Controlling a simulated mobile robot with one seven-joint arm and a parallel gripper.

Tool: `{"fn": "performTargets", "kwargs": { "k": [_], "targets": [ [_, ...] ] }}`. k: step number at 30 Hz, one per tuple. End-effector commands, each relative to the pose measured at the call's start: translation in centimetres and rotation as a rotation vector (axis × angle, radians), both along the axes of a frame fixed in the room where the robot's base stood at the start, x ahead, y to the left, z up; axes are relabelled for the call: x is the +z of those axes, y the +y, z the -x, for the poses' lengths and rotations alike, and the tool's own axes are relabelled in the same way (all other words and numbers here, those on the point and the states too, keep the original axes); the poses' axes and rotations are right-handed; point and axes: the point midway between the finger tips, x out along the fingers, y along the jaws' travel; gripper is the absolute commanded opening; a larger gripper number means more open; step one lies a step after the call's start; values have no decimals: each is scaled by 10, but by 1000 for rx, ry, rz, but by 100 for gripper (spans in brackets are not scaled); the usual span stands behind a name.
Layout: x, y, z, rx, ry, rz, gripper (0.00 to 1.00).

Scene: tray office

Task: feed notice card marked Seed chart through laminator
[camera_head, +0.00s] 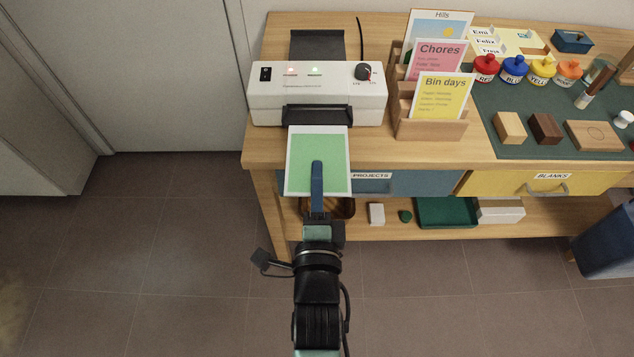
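A white-bordered green card (300,165) lies in front of the white laminator (340,92), its far edge at or in the dark front slot (317,115). Its near part sticks out past the table's front edge. No words can be read on it, so I cannot tell whether it is the Seed chart. My gripper (317,168) is shut on the card's near edge, one blue finger lying over its face; the other finger is hidden. A red and a green light show on the laminator, beside a dial (363,72).
A wooden rack (430,128) right of the laminator holds cards marked Hills, Chores and Bin days. Paint bottles and wooden blocks stand on a dark mat (485,100) further right. Blue and yellow drawers (500,183) and a lower shelf are under the tabletop. The floor at left is clear.

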Motion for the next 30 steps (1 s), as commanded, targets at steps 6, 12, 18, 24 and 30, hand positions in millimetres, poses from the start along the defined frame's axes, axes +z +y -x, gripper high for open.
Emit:
{"fn": "performTargets", "kwargs": {
  "k": [6,12,18,24,30],
  "targets": [
    [-12,0,-14,0,0,1,0],
    [-19,0,-25,0,0,1,0],
    [-19,0,-40,0,0,2,0],
    [-21,0,-53,1,0,1,0],
    [-22,0,-67,0,-1,1,0]
  ]
}}
